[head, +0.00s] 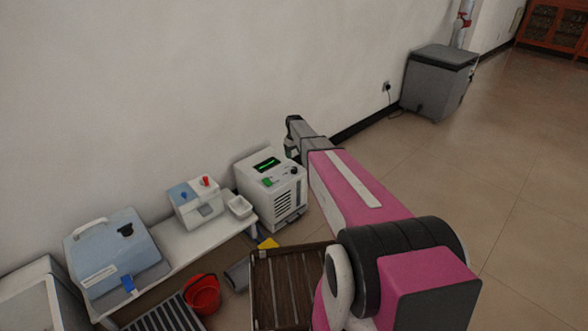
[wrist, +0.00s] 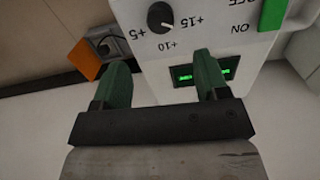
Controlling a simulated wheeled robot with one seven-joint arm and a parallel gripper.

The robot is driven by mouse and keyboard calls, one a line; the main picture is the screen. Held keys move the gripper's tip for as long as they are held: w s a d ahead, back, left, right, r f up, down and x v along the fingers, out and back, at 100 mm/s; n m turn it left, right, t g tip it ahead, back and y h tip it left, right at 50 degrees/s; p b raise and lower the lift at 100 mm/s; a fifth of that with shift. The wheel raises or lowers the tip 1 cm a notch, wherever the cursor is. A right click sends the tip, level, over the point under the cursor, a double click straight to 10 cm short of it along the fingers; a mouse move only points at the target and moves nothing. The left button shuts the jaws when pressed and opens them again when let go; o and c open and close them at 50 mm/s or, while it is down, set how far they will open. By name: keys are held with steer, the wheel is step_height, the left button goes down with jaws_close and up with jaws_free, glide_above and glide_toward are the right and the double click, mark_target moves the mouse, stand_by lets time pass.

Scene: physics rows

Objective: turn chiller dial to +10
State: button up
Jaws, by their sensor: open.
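The white chiller (head: 268,203) stands by the wall in the head view, with a green-lit display (head: 267,164) and a green switch on its sloped top panel. Its black round dial (wrist: 161,17) shows near the top of the wrist view, with the marks +5, +10 and +15 around it. A small pale mark shows on the dial, but I cannot tell exactly where it points. My gripper (wrist: 160,72) is open and empty. Its two green fingers are apart over the panel, near the display, and not around the dial. In the head view my gripper shows beside the chiller, partly hidden.
A white bench (head: 212,244) left of the chiller bears a blue-lidded device (head: 115,255) and a smaller white device (head: 196,204). A red bucket (head: 202,294) and a brown slatted crate (head: 255,295) are in front. A grey bin (head: 437,82) stands farther right; floor between is clear.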

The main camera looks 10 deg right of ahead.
mark_target(294, 168)
step_height(294, 168, down, 10)
steer(key=shift+f, duration=0.2)
stand_by(0.3)
steer(key=c, duration=0.9)
